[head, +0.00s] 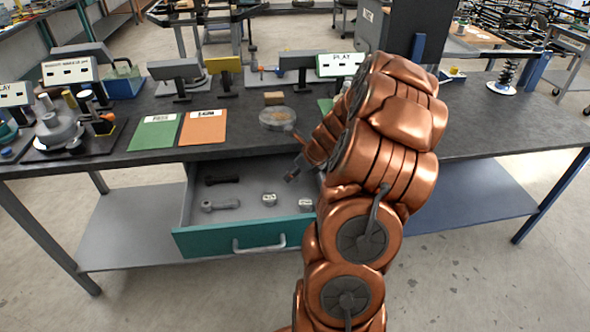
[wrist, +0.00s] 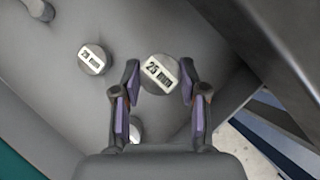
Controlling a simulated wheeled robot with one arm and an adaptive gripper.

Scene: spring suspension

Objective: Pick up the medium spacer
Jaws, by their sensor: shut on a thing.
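My gripper (wrist: 160,78) is shut on a round metal spacer (wrist: 159,67) with a pale label that seems to read 25 mm. The purple-padded fingers lie on either side of it. A second round spacer (wrist: 93,59) with a similar label stands apart to the left, on the drawer floor. Another round pale piece (wrist: 136,130) is partly hidden by the left finger. In the head view, my gripper (head: 294,174) is over the open drawer (head: 190,240), partly hidden by my arm. Two labelled spacers show there, one left (head: 268,199) and one right (head: 306,204). I cannot tell which is medium.
A grey wrench-like part (head: 220,204) and a dark part (head: 222,180) lie in the drawer's left side. Above is the dark worktop (head: 240,145) with a green mat (head: 155,133), an orange mat (head: 203,127) and a clear round dish (head: 277,119). The drawer walls bound the space.

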